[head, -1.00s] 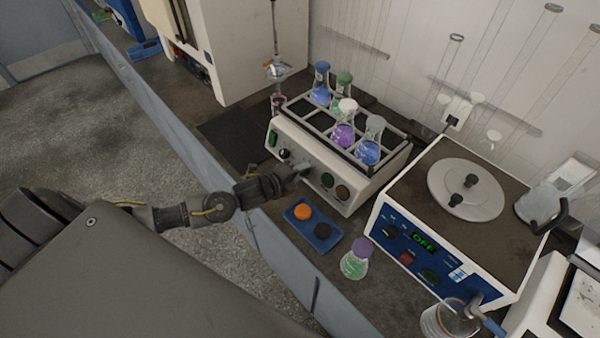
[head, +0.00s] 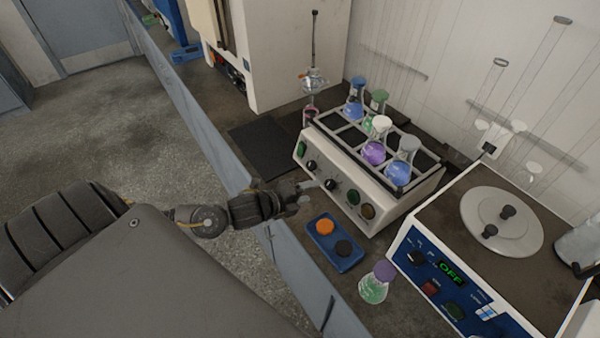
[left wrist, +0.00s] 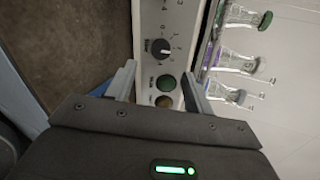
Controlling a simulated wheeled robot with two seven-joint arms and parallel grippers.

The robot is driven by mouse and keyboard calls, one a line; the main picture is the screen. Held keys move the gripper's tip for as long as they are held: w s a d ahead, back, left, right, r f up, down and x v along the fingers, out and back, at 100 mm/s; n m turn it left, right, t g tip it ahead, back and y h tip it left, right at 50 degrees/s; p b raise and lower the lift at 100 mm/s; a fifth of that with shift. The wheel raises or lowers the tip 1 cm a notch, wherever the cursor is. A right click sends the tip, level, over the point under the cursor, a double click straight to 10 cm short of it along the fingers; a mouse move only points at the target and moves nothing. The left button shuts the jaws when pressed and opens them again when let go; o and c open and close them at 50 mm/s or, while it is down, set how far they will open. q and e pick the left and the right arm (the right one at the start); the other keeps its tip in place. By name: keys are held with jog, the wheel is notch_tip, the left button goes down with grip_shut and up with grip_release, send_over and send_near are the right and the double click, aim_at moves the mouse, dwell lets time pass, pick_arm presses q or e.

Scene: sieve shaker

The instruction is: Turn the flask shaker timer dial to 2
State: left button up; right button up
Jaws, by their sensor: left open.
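The flask shaker (head: 390,208) is a pale box on the bench with a rack of stoppered flasks on top. Its front panel has two black knobs. The knob nearer the buttons (head: 330,184) shows in the left wrist view as a dial (left wrist: 160,48) ringed by a printed scale; its exact setting is too small to read. My left gripper (head: 312,186) is in front of the panel, near this dial and apart from it. In the left wrist view my left gripper (left wrist: 160,84) is open and empty, with the dial beyond its fingertips. My right gripper is not in view.
A blue tray (head: 348,265) with an orange and a black round piece lies below the gripper. A purple-stoppered flask (head: 374,286) stands nearby. A blue-fronted device (head: 415,240) reading OFF stands at right. A dark mat (head: 262,148) lies left of the shaker.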

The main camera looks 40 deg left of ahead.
pick_arm(q)
jog(key=shift+v, duration=1.5)
